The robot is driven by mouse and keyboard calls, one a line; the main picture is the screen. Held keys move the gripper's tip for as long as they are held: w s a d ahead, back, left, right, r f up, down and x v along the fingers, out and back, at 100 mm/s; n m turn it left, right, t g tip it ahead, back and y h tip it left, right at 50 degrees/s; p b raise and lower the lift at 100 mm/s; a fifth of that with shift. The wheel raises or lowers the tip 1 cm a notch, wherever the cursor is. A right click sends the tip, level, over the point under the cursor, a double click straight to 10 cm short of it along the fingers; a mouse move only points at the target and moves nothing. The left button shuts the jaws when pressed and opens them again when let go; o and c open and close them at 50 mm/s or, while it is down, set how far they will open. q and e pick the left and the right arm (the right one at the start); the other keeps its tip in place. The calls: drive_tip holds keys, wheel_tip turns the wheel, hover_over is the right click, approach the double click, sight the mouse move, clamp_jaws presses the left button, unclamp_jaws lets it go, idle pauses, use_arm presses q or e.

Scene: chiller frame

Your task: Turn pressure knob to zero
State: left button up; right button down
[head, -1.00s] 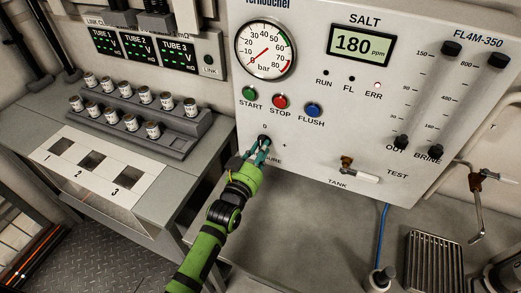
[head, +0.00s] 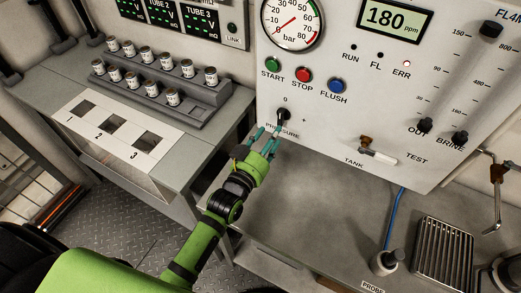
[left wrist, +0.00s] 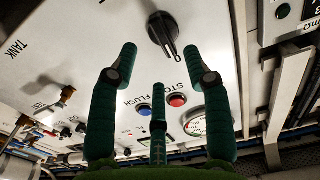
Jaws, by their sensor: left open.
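The black pressure knob (head: 284,114) is on the white panel, below a "0" mark and above the partly covered PRESSURE label. My left gripper (head: 267,131) is open and empty, just below and left of the knob in the head view. In the left wrist view the knob (left wrist: 162,30) shows beyond the spread green fingers (left wrist: 163,62), apart from them. Its ridge slants towards the side of the STOP button; its exact setting is hard to tell. The round pressure gauge (head: 290,20) has its red needle at the lower left. My right gripper is out of view.
Green START (head: 273,63), red STOP (head: 303,74) and blue FLUSH (head: 334,86) buttons sit above the knob. The tank valve (head: 377,153) is to its right. A grey bench (head: 310,190) lies below; a rack of small cans (head: 190,98) stands left.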

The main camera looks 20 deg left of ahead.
use_arm(q)
drive_tip(key=s+a, duration=0.1)
drive_tip(key=s, duration=0.5)
drive_tip(key=shift+a, duration=0.1)
idle(0.3)
